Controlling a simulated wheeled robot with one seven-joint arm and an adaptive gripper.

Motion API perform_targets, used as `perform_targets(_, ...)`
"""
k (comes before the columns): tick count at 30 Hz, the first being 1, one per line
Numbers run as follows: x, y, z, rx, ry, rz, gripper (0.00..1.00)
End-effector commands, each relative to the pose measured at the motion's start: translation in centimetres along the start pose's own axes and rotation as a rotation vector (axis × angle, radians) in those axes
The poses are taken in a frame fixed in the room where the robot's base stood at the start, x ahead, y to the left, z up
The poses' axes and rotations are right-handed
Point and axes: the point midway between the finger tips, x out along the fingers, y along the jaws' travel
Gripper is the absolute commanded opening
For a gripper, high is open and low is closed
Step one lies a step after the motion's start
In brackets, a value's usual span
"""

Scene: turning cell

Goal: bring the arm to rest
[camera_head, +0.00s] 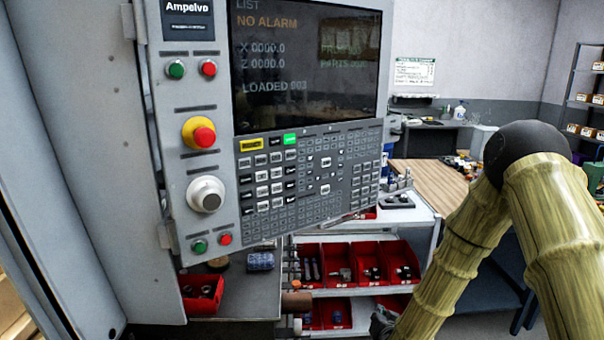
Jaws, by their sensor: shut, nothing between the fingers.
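My arm shows at the right, bent at a dark rounded joint, with pale yellow-green segmented links running down to the bottom edge. One link slants down and left, in front of the red bins. A small dark grey part shows beside its lower end at the bottom edge; I cannot tell what it is. My gripper's fingers are not in view, and nothing held shows.
A machine control panel (215,120) with a screen (305,65) fills the left and centre, close by. Red bins (345,250) stand on a shelf below it. A wood-topped bench (425,185) stands behind my arm. A shelf rack (572,90) is at the far right.

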Motion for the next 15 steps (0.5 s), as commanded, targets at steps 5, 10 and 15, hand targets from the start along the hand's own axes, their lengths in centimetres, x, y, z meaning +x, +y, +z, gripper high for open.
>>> perform_targets(5,-3.5,3.6,9.7,-0.079,-0.207,0.044,0.0)
perform_targets(10,-8.1,7.0,17.6,-0.149,-0.401,0.084,0.0)
perform_targets(15,-13.9,10.5,24.7,-0.217,-0.601,0.125,0.0)
